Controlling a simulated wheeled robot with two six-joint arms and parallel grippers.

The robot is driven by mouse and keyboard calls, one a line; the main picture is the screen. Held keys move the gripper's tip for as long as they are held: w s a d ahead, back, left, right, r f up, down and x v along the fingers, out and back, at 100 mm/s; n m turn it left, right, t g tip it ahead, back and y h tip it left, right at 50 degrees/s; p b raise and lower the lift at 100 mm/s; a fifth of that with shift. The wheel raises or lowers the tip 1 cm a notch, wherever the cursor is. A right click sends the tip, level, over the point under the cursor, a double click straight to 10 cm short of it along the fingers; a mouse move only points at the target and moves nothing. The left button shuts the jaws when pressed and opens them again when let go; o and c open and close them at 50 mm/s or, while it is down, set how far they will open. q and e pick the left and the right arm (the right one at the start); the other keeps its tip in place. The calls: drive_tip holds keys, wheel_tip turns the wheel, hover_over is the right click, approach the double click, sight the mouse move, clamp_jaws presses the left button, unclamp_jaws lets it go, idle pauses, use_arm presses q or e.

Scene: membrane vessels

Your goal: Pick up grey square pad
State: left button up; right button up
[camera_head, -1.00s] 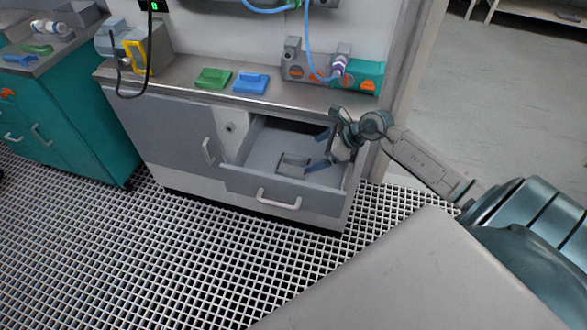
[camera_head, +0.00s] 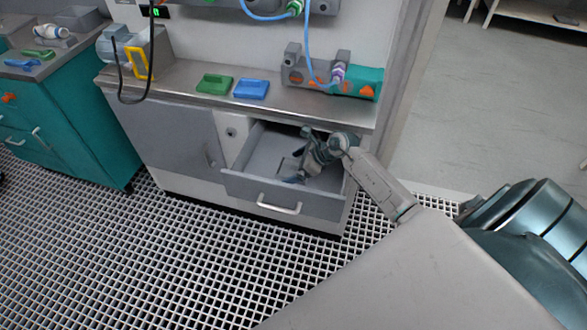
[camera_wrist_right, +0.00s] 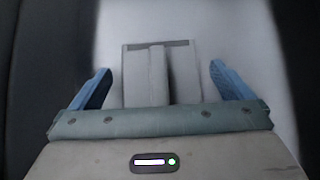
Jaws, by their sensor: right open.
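The grey square pad (camera_wrist_right: 133,72) lies flat on the floor of the open drawer, with a raised bar across its middle. In the right wrist view it sits between the two blue fingers of my right gripper (camera_wrist_right: 160,85), which are spread wide, one on each side and apart from it. In the head view my right gripper (camera_head: 298,171) reaches down into the drawer, and the pad (camera_head: 288,165) is largely hidden behind it. My left gripper is not in view.
The open drawer (camera_head: 246,188) has a front wall with a white handle (camera_head: 279,203) and side walls near my gripper. Above it, the counter (camera_head: 190,88) holds a green pad (camera_head: 215,84), a blue pad (camera_head: 251,89) and a teal device (camera_head: 355,82).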

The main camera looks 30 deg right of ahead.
drive_tip(key=shift+f, duration=0.1)
drive_tip(key=c, duration=1)
